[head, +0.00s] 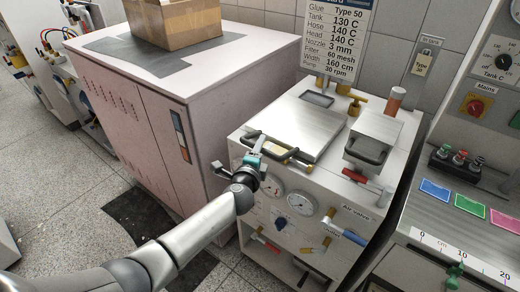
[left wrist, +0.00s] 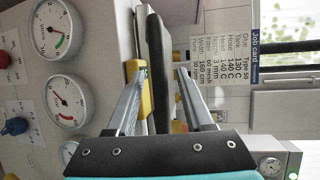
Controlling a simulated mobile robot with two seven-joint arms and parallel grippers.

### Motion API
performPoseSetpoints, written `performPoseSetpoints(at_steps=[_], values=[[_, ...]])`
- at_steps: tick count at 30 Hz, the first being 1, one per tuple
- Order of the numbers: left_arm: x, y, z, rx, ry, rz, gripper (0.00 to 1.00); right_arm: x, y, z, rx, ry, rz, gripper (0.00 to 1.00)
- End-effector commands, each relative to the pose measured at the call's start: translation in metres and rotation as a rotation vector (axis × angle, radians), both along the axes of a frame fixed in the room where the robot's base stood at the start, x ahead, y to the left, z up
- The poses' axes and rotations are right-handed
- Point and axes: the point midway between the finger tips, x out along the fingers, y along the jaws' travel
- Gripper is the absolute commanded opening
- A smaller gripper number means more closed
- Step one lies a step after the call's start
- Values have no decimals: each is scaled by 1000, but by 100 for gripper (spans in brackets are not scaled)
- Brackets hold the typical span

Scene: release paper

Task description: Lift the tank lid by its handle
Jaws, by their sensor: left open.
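The tank lid (head: 301,127) is a flat grey metal plate, lying level on top of the pale machine. Its black bar handle (head: 270,148) runs along the front edge, with brass pieces beside it. My left gripper (head: 260,143) is at the left part of this handle, coming from the front. In the left wrist view my left gripper (left wrist: 160,74) is open, and the dark handle bar (left wrist: 157,45) shows between its two fingers. A yellow brass piece (left wrist: 146,92) is close to the left finger. Whether either finger touches the bar cannot be told. My right gripper is not in view.
A smaller hopper (head: 379,138) with a black handle stands right of the lid. Gauges (head: 299,205) and valves are on the front below. A pink cabinet (head: 150,110) with a cardboard box (head: 175,22) stands left. A control desk (head: 460,225) is at right.

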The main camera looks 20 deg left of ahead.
Motion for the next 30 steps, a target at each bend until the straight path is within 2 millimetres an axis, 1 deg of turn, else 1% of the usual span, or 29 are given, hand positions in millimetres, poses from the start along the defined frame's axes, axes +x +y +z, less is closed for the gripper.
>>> performPoseSetpoints(at_steps=[2,15,16,30], values=[[0,0,0,0,0,0,52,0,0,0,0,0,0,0],[0,0,0,0,0,0,3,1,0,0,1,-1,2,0],[0,0,0,0,0,0,0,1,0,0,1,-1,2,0],[0,0,0,0,0,0,0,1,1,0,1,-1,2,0]])
